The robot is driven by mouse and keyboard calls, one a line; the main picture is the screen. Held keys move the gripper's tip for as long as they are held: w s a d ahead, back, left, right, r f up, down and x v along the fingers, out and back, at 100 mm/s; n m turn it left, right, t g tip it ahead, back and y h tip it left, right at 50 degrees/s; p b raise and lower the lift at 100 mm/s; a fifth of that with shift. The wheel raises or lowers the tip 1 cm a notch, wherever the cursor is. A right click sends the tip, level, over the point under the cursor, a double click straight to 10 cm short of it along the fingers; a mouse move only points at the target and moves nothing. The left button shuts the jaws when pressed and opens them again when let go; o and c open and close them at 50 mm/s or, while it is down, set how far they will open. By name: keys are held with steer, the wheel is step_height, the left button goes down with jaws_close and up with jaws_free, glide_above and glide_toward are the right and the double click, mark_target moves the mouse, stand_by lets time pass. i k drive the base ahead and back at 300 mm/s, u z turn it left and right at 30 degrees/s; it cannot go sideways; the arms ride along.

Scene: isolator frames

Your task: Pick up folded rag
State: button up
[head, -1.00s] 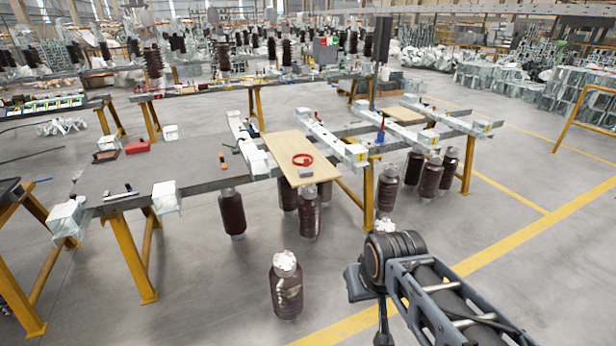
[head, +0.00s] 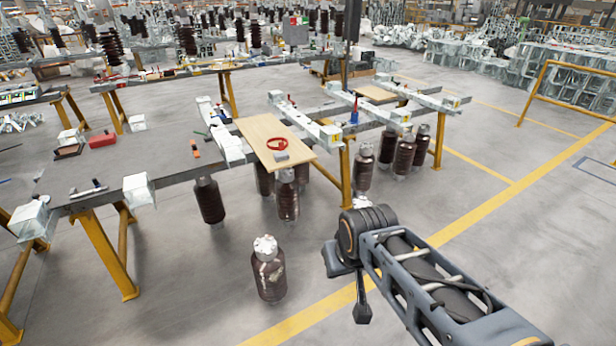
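A small light-grey block-like thing (head: 281,156) lies on the near end of a wooden board, beside a red ring. It may be the folded rag, but it is too small to be sure. The end of my arm is at the lower right, over the floor, well short of the board. A dark part of my gripper (head: 362,306) hangs down there. Its fingers are not clear, so its opening cannot be told. Nothing is seen held in it.
The wooden board (head: 262,128) and the red ring (head: 276,143) rest across metal beams on yellow legs. Brown insulators stand below, and one (head: 268,275) stands alone in front. A blue bottle (head: 354,113) stands on the beams.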

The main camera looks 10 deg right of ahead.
mark_target(282, 156)
steer(key=u, duration=0.05)
steer(key=k, duration=0.45)
steer(key=z, duration=0.75)
steer(key=i, duration=2)
steer(key=u, duration=1.1)
steer(key=i, duration=0.5)
steer(key=u, duration=0.5)
